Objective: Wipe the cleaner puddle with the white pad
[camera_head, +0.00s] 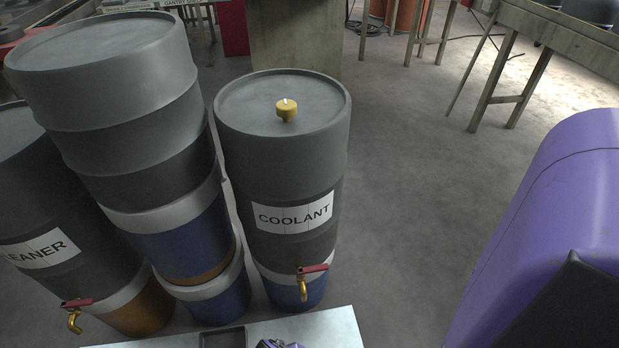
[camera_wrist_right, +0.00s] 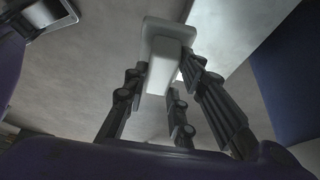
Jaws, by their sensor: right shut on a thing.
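In the right wrist view, the white pad (camera_wrist_right: 163,63) is a flat white plate with a block-shaped grip. My right gripper (camera_wrist_right: 165,86) is shut on that grip, with its dark fingers on both sides. I cannot tell from this view whether the pad touches a surface. No puddle can be made out in either view. The cleaner drum (camera_head: 40,250) stands at the far left of the head view, its label partly cut off, with a red-handled brass tap (camera_head: 75,316). My left gripper is not in view.
A coolant drum (camera_head: 293,217) with a yellow cap and tap stands right of stacked drums (camera_head: 118,110). A pale table top (camera_head: 325,328) with a dark tray (camera_head: 222,338) shows at the bottom. Open floor (camera_head: 420,190) lies to the right; a workbench (camera_head: 560,40) stands behind.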

